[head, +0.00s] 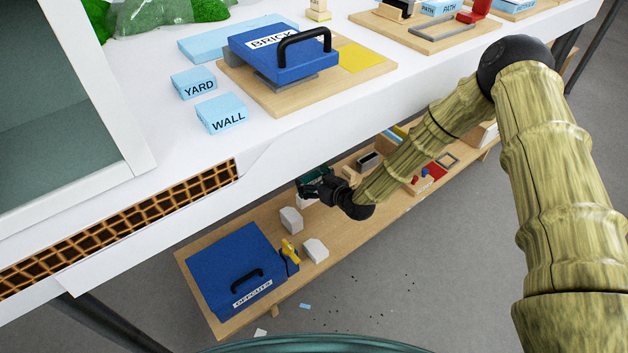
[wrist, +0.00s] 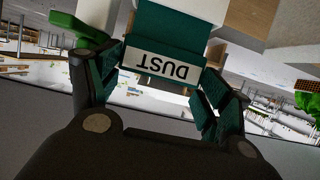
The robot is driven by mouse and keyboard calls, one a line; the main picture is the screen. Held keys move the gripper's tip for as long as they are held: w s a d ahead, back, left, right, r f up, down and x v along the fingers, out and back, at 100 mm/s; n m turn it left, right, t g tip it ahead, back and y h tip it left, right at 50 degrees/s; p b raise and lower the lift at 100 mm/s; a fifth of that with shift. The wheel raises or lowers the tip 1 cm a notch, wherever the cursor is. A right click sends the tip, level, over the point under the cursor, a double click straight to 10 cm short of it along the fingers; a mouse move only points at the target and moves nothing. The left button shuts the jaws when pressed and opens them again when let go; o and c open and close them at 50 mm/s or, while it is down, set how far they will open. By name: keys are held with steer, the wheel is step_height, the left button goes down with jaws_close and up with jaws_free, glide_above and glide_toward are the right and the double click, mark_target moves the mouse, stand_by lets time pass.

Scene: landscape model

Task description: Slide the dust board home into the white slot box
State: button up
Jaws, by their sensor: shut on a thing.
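The dust board is dark teal with a white DUST label and shows between my fingers in the wrist view (wrist: 172,32), its label upside down. My gripper (wrist: 158,78) is shut on it. In the head view my gripper (head: 316,187) is low over the wooden shelf under the table, and the board is mostly hidden by it. A white piece (head: 303,202) shows just below the gripper; it may be the slot box, but its slot is hidden. I cannot tell whether the board is in a slot.
The wooden shelf (head: 205,262) carries white blocks (head: 290,219) (head: 315,250), a blue OFFCUTS box (head: 235,265) and a yellow piece (head: 290,256). More small fittings stand on the shelf to the right.

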steer(key=shift+f+b, duration=0.75)
steer(key=shift+f, duration=0.95)
steer(key=o, duration=1.2)
steer(key=shift+o, duration=0.2)
steer(key=shift+d, duration=0.1)
steer(key=shift+s+d+r, duration=0.25)
steer(key=shift+s+d, duration=0.1)
steer(key=shift+s, duration=0.05)
steer(key=v, duration=1)
steer(key=shift+s+r, duration=0.2)
steer(key=shift+s, duration=0.15)
